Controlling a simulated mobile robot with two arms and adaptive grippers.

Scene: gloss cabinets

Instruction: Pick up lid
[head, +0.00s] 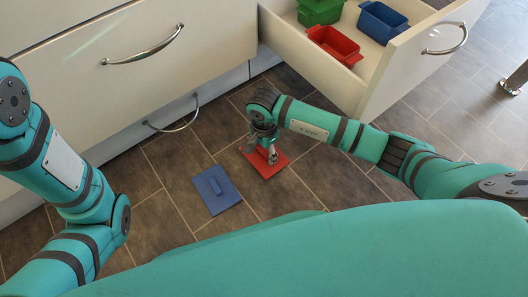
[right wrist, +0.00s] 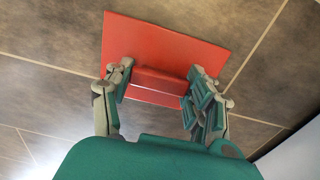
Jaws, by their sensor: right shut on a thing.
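A flat red lid (head: 264,166) with a raised handle lies on or just above the tiled floor; I cannot tell if it touches. It also shows in the right wrist view (right wrist: 175,38). My right gripper (head: 267,153) is over the red lid and shut on its handle, with one finger on each side in the right wrist view. A blue lid (head: 220,197) with a handle lies on the floor just left of the red one. My left arm shows at the left of the head view, but its gripper does not.
An open drawer (head: 404,58) at the upper right holds a red container (head: 335,45), a green container (head: 320,10) and a blue container (head: 382,22). Closed drawers with metal handles (head: 142,50) stand at the upper left. A metal leg (head: 515,82) stands at the right edge.

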